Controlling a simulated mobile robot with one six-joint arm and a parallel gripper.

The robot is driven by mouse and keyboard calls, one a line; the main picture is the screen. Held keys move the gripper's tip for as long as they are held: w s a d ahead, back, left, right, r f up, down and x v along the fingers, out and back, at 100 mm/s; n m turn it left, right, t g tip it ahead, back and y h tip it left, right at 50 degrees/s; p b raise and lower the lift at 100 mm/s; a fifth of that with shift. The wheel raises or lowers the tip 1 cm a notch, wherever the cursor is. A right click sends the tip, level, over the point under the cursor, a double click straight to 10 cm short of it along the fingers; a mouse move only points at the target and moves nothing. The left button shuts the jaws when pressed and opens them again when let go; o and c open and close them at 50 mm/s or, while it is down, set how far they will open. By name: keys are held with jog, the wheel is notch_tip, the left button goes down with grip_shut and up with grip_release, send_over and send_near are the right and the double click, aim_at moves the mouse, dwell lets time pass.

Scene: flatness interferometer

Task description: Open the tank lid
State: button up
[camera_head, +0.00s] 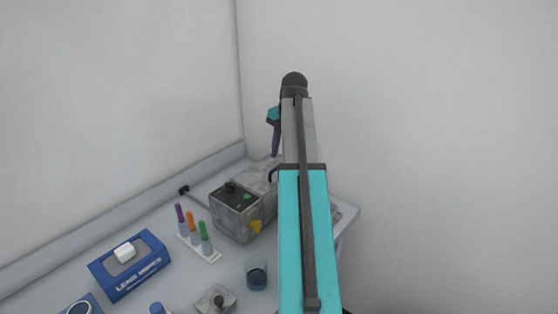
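The tank is a grey metal box (238,213) on the bench, right of the picture's middle-left. Its front has a black knob, a green button and a yellow part low on the right. Its grey top (258,177), which seems to be the lid, looks closed, with a dark curved handle-like part (273,174) at its right. My arm hides the tank's right side. My gripper (276,150) points down above the back of the tank, partly behind my arm. Its fingertips are small and dark; I cannot tell whether they are open or touching anything.
A blue lens wipes box (130,268), a white rack (203,249) with purple, orange and green pens, a glass of dark liquid (256,275) and a small grey block with a black knob (216,301) stand in front. Walls close off the back.

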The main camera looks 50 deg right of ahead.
jog(key=shift+w+f+p, duration=0.2)
jog(key=shift+f, duration=0.75)
jog(key=shift+w+f+p, duration=0.15)
jog(key=shift+f, duration=0.8)
grip_shut()
